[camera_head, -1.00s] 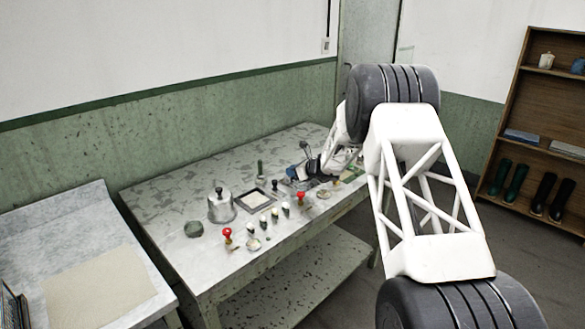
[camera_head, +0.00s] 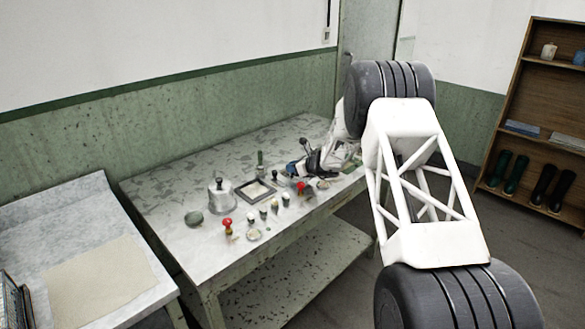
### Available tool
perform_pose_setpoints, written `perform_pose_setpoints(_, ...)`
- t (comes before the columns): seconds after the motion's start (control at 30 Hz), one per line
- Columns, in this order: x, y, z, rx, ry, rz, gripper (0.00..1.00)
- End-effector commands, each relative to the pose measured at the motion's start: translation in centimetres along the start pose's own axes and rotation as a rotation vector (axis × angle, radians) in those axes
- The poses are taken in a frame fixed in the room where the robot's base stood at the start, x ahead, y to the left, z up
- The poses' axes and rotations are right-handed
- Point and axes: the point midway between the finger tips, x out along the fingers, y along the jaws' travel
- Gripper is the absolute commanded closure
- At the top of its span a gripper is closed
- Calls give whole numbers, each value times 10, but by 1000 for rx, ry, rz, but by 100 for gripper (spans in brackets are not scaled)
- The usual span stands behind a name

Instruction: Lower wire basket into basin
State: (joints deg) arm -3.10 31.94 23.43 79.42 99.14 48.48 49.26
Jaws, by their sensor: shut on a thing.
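My gripper (camera_head: 309,167) is low over the right part of the speckled table (camera_head: 190,175), small in the head view. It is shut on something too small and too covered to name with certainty. A dark-knobbed stem shows just above the fingers, and a blue part shows at their left. I cannot make out a wire basket clearly. A square dark-rimmed tray (camera_head: 242,196) with pale contents stands left of the gripper. A lidded metal pot (camera_head: 222,199) stands further left. I cannot tell which vessel is the basin.
Red-topped tools (camera_head: 228,224) and several small dark-topped pieces stand along the front of the table. A grey-green lump (camera_head: 194,218) lies at the left. The table's back strip is clear. A second table (camera_head: 60,220) is at left; a shelf (camera_head: 545,100) is at right.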

Motion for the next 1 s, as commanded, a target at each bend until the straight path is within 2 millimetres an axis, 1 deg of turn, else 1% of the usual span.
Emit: perform_pose_setpoints(1.0, 4, 0, -9, 0, 0, 0, 100)
